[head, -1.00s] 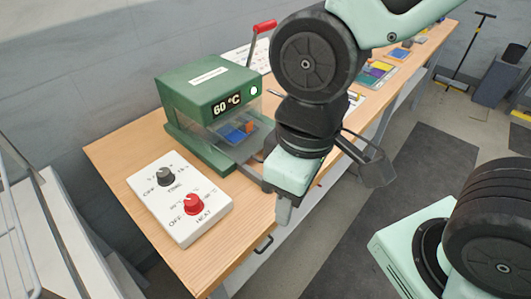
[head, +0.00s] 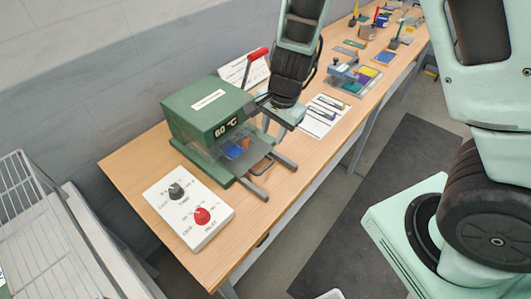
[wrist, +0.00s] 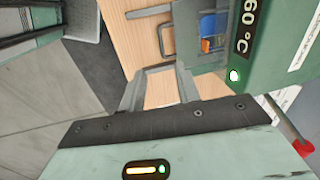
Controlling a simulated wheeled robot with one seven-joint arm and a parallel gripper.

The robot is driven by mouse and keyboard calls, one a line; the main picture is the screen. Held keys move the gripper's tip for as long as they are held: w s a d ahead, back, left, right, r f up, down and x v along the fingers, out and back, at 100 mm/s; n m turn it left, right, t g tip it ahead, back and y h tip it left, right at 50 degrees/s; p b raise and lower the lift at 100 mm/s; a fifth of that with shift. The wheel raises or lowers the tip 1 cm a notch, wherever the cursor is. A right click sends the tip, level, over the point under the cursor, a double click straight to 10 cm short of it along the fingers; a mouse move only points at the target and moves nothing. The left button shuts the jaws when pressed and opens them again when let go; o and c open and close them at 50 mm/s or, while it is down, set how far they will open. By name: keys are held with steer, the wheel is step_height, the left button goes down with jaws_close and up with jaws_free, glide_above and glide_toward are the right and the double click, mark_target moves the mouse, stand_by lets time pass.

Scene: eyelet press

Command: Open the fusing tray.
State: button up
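The green press (head: 208,110) stands on the wooden bench, its display reading 60 °C beside a lit lamp. The fusing tray (head: 252,158) is a grey plate at the press's open front, with blue and orange pieces on its inner part under a clear guard. Two grey bars reach out past the front of the press. In the wrist view the pieces on the tray (wrist: 208,24) show beyond my fingers. My gripper (wrist: 160,88) is open, its two fingers apart with bare bench between them.
A white control box (head: 188,207) with a black and a red dial stands left of the press. A red-handled lever (head: 257,54) rises behind it. Printed sheets (head: 322,115) and small tools lie farther right. The front right bench edge is clear.

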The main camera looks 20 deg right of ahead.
mark_target(265, 168)
steer(key=w+f+b, duration=0.1)
steer(key=f+b, duration=0.1)
steer(key=f, duration=0.3)
steer(key=w+f+b, duration=0.1)
steer(key=f+b, duration=0.1)
steer(key=f, duration=0.4)
steer(key=w+f+b, duration=0.1)
steer(key=f+b, duration=0.1)
steer(key=f, duration=0.4)
steer(key=shift+w+a+f, duration=0.1)
steer(key=shift+a+f, duration=0.05)
steer(key=shift+a, duration=0.25)
jaws_close()
